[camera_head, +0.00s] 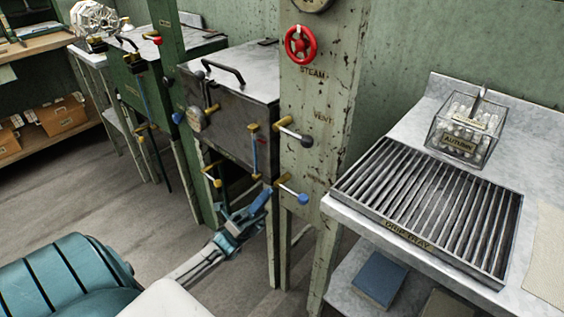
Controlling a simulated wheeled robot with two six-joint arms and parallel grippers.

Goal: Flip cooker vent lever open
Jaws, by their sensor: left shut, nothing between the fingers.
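The cooker (232,118) is a dark metal box with a pale lid, left of a worn green post marked STEAM and VENT. A lever (293,131) with a pale rod and dark knob sticks out beside the VENT label (322,115), its knob lower than its brass pivot. A second lever with a blue knob (303,198) is lower on the post. My left gripper (262,196) is shut and empty, below the cooker's front right corner and left of the blue-knobbed lever. I see no contact with the dark-knobbed lever. My right gripper is out of view.
A red steam wheel (300,43) is above the levers. A bench with a drip tray (393,234) and glass box (463,128) stands right.

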